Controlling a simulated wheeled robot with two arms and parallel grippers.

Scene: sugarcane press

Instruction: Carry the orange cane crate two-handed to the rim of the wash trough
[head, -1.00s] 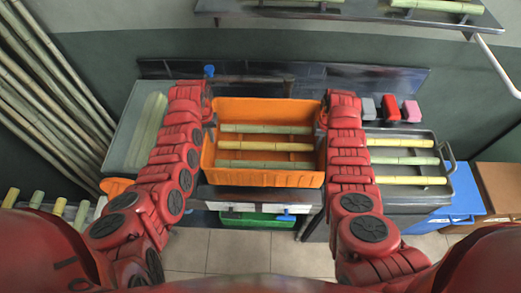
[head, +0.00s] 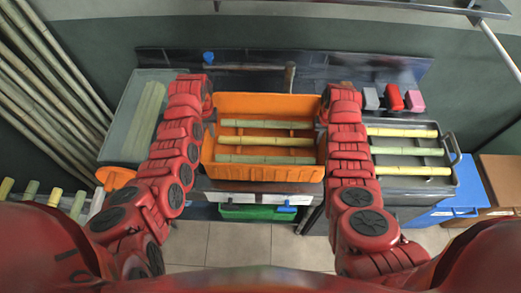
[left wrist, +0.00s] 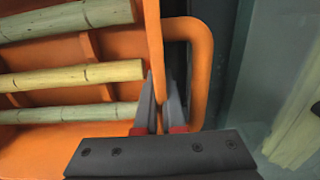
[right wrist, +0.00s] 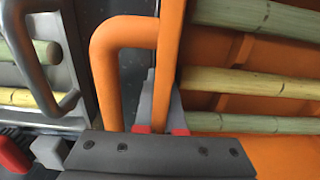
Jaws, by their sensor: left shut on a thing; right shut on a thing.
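The orange cane crate (head: 267,174) is in the middle of the head view, between my two arms, with three cane pieces (head: 266,141) lying across it. My left gripper (left wrist: 160,95) is shut on the crate's wall beside its orange side handle (left wrist: 203,75). My right gripper (right wrist: 160,95) is shut on the opposite wall beside the other handle (right wrist: 108,65). In the head view both gripper tips are largely hidden by my arms. The wash trough appears to be the grey basin (head: 117,140) at the left, with pale green cane inside, beyond my left arm.
A metal tray (head: 454,183) with three cane pieces stands at the right, close to my right arm. Small grey, red and pink blocks (head: 393,97) sit behind it. A green bin (head: 258,213) is below the crate; a blue box (head: 455,205) stands lower right. Canes lean at the left.

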